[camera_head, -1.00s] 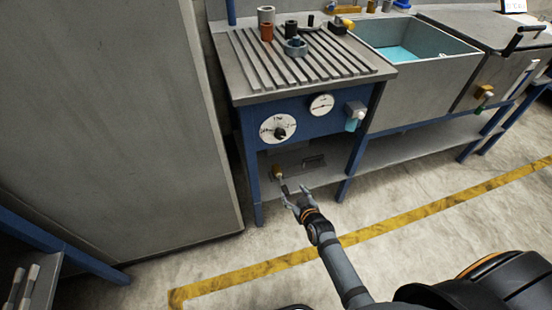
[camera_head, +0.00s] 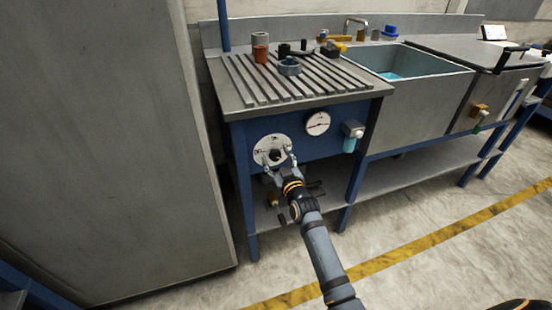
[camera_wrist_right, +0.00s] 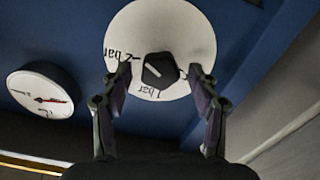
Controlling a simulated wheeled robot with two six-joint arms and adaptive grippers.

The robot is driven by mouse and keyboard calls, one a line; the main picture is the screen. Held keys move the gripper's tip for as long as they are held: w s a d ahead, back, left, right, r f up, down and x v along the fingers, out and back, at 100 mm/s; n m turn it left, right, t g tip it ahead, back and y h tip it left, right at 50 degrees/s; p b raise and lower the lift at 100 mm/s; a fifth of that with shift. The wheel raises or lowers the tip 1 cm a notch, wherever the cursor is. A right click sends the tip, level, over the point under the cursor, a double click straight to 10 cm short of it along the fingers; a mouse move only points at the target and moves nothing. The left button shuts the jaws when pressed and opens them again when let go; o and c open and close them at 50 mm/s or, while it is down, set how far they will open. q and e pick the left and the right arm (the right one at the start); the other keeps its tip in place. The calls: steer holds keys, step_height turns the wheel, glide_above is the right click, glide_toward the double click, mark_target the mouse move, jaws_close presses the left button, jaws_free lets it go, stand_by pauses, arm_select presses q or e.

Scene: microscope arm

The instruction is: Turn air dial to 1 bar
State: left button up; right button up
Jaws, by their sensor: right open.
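The air dial is a round white plate (camera_head: 262,146) with a black knob (camera_head: 276,155) on the blue front panel. In the right wrist view the plate (camera_wrist_right: 165,30) shows bar markings, with "1 bar" at the lower edge and a "2 bar" marking at left. The black knob (camera_wrist_right: 160,71) has a pale line across it; which mark it indicates I cannot tell. My right gripper (camera_head: 280,159) is open in front of the dial. In the wrist view its fingertips (camera_wrist_right: 160,72) stand on either side of the knob, with gaps visible. My left gripper is not in view.
A white gauge (camera_head: 317,123) with a red needle sits right of the dial. A lower shelf (camera_head: 395,184) runs below. A tall grey cabinet (camera_head: 110,150) stands close at left.

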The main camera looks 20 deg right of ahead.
steer(key=shift+w, duration=0.6)
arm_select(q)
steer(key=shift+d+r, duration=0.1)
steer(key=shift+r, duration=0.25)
arm_select(e)
steer(key=shift+c, duration=0.4)
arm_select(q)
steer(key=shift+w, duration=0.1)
arm_select(e)
steer(key=c, duration=1.1)
steer(key=m+p, duration=0.4)
steer(key=m, duration=0.2)
steer(key=shift+d+m, duration=0.1)
steer(key=shift+m, duration=0.2)
steer(key=m, duration=0.3)
steer(key=shift+m+p, duration=0.3)
steer(key=shift+p, duration=0.05)
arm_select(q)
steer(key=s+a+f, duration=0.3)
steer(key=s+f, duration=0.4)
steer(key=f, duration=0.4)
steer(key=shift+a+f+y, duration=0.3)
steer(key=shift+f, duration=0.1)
arm_select(e)
steer(key=m, duration=0.5)
steer(key=shift+f, duration=0.1)
steer(key=shift+m, duration=0.4)
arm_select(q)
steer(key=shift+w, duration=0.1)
